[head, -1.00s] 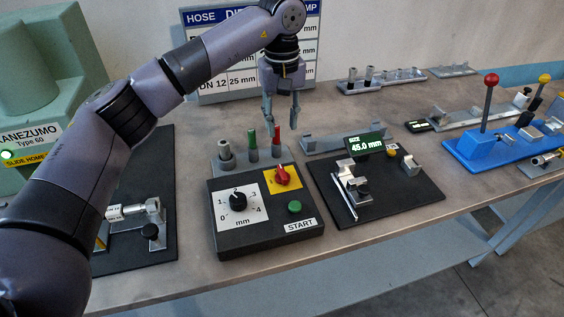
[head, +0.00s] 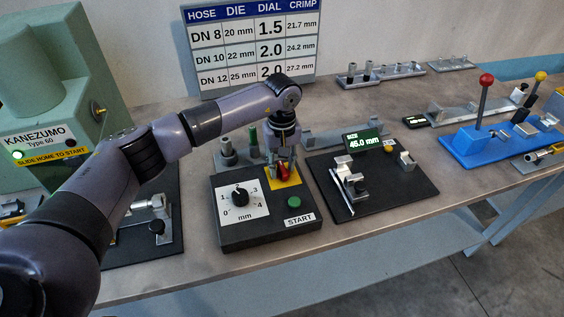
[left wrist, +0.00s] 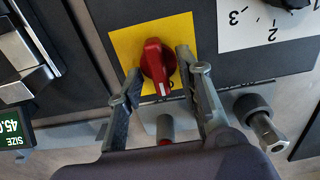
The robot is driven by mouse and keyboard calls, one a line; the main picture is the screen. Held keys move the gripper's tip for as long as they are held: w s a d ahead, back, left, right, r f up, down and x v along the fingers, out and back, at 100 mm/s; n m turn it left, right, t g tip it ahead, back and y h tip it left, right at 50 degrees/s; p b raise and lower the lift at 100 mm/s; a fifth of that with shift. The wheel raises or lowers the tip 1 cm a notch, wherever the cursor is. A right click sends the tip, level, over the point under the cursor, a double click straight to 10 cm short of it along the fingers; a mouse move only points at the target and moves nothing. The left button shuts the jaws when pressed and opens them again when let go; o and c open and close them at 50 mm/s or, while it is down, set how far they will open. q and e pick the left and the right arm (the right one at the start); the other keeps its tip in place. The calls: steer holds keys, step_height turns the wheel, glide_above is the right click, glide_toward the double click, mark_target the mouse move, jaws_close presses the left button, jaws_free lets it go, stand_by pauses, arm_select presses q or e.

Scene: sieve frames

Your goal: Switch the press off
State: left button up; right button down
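The press control box (head: 265,229) stands on the bench with a black dial (head: 240,196), a green START button (head: 294,202) and a red rotary switch (head: 284,171) on a yellow plate. The red switch also shows in the left wrist view (left wrist: 157,62), its white mark pointing toward the gripper. My left gripper (head: 283,173) is over the switch. In the left wrist view its open fingers (left wrist: 157,68) stand on either side of the switch, with a gap to the red knob. My right gripper is out of view.
Behind the box stand grey and green-topped pins (head: 252,138). A gauge with a 45.0 mm display (head: 363,142) sits on a black plate to the right. A blue fixture (head: 480,150) with a red-knobbed lever is farther right. A hose chart (head: 250,45) stands at the back.

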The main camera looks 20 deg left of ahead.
arm_select(q)
steer(key=shift+c, duration=1)
jaws_close()
